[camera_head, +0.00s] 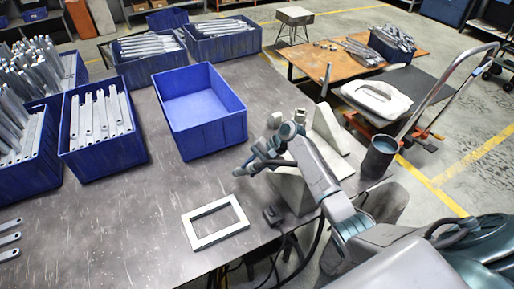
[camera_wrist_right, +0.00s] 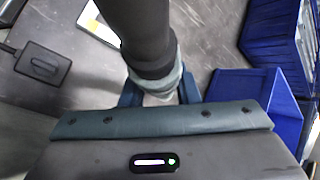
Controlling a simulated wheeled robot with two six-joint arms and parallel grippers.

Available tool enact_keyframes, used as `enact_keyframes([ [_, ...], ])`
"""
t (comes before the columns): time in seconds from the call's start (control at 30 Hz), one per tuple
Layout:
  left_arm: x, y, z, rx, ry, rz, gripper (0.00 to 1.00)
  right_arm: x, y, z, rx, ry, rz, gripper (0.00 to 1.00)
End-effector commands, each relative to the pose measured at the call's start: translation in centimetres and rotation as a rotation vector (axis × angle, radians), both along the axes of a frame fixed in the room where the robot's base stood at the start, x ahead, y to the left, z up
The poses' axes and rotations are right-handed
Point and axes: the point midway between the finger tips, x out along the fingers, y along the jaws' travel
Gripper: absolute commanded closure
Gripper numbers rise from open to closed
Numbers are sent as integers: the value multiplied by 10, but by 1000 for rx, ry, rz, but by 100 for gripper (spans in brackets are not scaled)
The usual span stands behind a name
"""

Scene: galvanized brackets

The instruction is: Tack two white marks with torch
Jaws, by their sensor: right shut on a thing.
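A pale rectangular metal frame (camera_head: 215,222) lies flat on the grey table near its front edge. Part of it also shows at the top of the right wrist view (camera_wrist_right: 97,24). I cannot make out white marks on it. My right gripper (camera_head: 266,158) is above the table, behind and to the right of the frame, apart from it. It is shut on the torch, whose dark thick body (camera_wrist_right: 148,35) fills the upper middle of the wrist view. The torch's tip is hard to make out. My left gripper is not in view.
An empty blue bin (camera_head: 204,133) stands behind the frame. Blue bins of metal brackets (camera_head: 110,158) stand at the left. A small black box (camera_head: 272,215) with a cable sits right of the frame. A dark cup (camera_head: 379,157) stands at the right.

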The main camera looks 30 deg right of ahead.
Motion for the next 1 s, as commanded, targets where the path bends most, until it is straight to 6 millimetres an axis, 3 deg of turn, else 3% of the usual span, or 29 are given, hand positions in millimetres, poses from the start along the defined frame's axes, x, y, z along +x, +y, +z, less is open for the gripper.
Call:
enact_keyframes([
  [0.1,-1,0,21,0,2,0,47,-23,18,9,47,3,-68,94],
  [0.5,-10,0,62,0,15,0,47,-89,59,39,169,-4,-282,94],
  [0.77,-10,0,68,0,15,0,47,-104,66,48,197,-10,-336,94],
  [1.0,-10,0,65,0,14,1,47,-104,66,35,198,-11,-338,94],
])
